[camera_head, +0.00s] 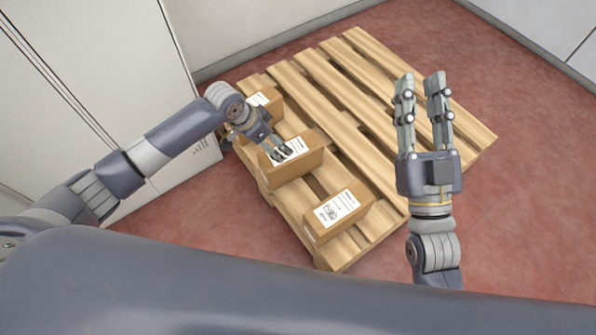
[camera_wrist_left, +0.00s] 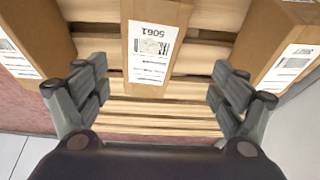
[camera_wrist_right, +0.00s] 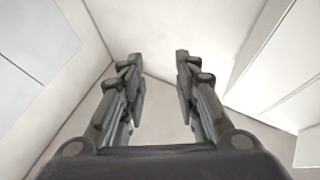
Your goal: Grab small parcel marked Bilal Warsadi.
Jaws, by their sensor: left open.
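Three small brown parcels with white labels lie in a row on the wooden pallet (camera_head: 345,70): a near one (camera_head: 339,208), a middle one (camera_head: 301,165) and a far one (camera_head: 267,101). No name is legible, so I cannot tell which is marked Bilal Warsadi. My left gripper (camera_head: 279,153) is over the middle parcel and partly hides its label. In the left wrist view that parcel (camera_wrist_left: 155,12) shows between the open, empty fingers, its label upside down with a number. My right gripper (camera_head: 420,90) is raised, open and empty, at the pallet's right.
In the left wrist view the other parcels stand at the left (camera_wrist_left: 35,35) and right (camera_wrist_left: 262,35) of the middle one, close outside the fingers. A white cabinet (camera_head: 95,60) stands left of the pallet. The pallet's right part is bare. Red floor (camera_head: 535,190) is clear at right.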

